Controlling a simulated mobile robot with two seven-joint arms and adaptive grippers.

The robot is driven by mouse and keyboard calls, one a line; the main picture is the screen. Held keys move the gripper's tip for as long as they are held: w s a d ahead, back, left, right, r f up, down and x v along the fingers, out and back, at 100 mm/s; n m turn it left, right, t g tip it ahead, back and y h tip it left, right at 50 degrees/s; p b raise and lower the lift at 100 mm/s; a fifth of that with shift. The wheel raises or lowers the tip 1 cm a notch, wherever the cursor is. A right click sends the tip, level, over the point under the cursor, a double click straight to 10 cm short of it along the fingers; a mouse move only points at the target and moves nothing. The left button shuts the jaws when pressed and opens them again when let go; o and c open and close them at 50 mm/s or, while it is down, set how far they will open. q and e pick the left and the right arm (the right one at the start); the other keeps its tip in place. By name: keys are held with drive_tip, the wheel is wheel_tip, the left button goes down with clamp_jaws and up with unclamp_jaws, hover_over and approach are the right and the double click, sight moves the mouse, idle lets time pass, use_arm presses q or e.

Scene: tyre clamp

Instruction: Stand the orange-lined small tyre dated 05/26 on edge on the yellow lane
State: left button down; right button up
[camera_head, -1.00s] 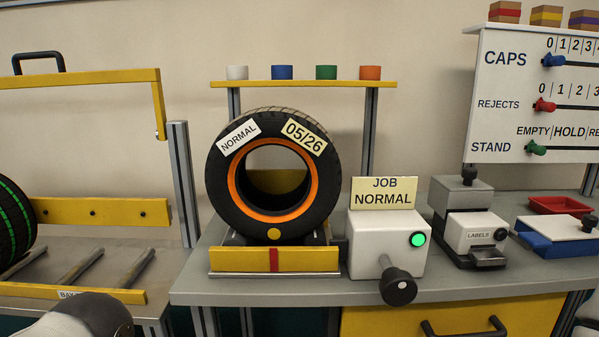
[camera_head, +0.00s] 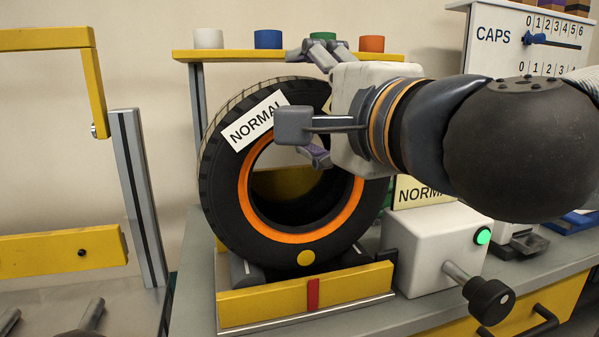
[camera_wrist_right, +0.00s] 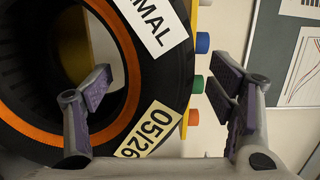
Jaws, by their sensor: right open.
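The orange-lined tyre (camera_head: 226,190) stands on edge on a yellow-fronted cradle (camera_head: 262,302) on the grey bench. Its NORMAL label faces me; its 05/26 label (camera_wrist_right: 148,128) shows in the right wrist view and is mostly hidden by my arm in the head view. My right gripper (camera_head: 302,92) is open at the tyre's upper right. One finger is in front of the tyre's hole, the other by its top tread. In the right wrist view the open fingers (camera_wrist_right: 162,85) lie either side of the tyre's wall; contact cannot be told. My left gripper is not in view.
A rack with yellow bars (camera_head: 60,248) and rollers stands at left. A yellow shelf (camera_head: 235,56) with several coloured caps is just behind the tyre. A white box (camera_head: 432,255) with a lit green button and black knob stands at right.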

drive_tip(key=x, duration=0.3)
drive_tip(key=shift+w+a, duration=0.1)
drive_tip(key=shift+a, duration=0.05)
clamp_jaws()
drive_tip(key=shift+r, duration=0.15)
